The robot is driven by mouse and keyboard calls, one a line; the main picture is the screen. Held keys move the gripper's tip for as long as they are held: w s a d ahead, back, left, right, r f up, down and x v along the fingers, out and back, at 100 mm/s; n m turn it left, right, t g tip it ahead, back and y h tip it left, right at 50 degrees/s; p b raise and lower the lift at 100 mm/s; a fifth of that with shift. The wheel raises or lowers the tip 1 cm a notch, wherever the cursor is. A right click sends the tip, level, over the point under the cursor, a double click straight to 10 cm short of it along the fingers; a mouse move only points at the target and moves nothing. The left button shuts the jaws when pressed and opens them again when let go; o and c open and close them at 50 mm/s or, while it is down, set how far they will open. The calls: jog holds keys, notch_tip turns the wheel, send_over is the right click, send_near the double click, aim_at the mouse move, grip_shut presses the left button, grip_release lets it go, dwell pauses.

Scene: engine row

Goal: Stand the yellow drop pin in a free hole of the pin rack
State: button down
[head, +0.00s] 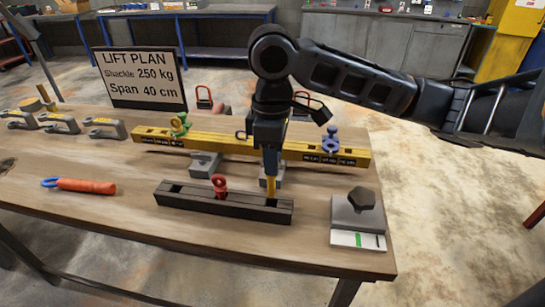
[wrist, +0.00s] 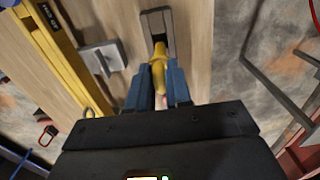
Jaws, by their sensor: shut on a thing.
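The yellow drop pin (head: 271,187) is upright in my gripper (head: 271,170), which is shut on it. The pin rack (head: 240,204) is a long dark block at the table's front. The pin's lower end meets the top of the rack near its right end; I cannot tell whether it is inside a hole. A red pin (head: 220,184) stands in the rack's middle. In the wrist view the yellow pin (wrist: 158,66) sits between the blue fingers and points at the dark rack end (wrist: 155,20).
A yellow beam (head: 300,151) with a green shackle (head: 180,124) and a blue shackle (head: 331,140) lies behind the rack. A grey block with a dark knob (head: 362,199) stands right. A red-handled tool (head: 87,186) lies left. Bare wood surrounds the rack's front.

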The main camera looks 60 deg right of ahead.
aim_at(272, 194)
jog(key=shift+f+b, duration=2.3)
jog(key=shift+f, duration=0.95)
jog(key=c, duration=1)
grip_release()
jog(key=shift+o, duration=0.2)
jog(key=shift+r, duration=3.95)
